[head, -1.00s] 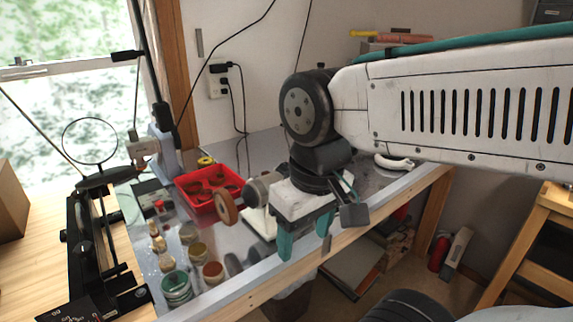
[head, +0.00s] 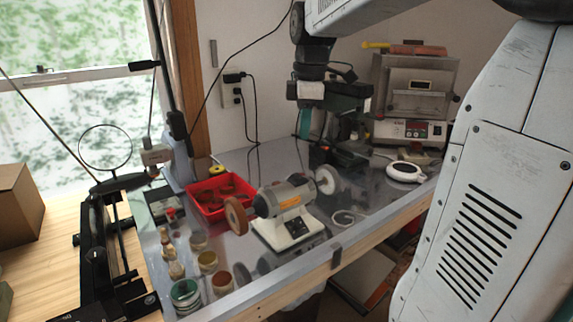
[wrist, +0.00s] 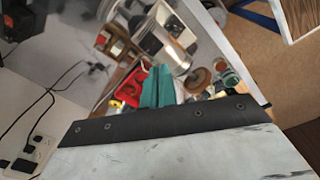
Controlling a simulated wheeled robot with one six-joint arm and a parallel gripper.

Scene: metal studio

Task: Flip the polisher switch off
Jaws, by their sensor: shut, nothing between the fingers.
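The polisher (head: 283,196) stands on the metal bench top, a grey motor with an orange label, a brown wheel (head: 236,215) at its left and a white buffing wheel (head: 329,180) at its right. Its pale base has a dark switch area (head: 293,227) on the front; the switch position is too small to tell. My gripper (head: 304,136) hangs behind and above the polisher, apart from it, its teal fingers pointing down. In the wrist view, its fingers (wrist: 158,84) are together and empty, with the polisher (wrist: 161,46) beyond them.
A red tray (head: 217,205) and several small jars (head: 185,292) stand left of the polisher. A small oven (head: 411,100) and a white round device (head: 404,172) are at the back right. Cables hang from the wall outlet (head: 234,77).

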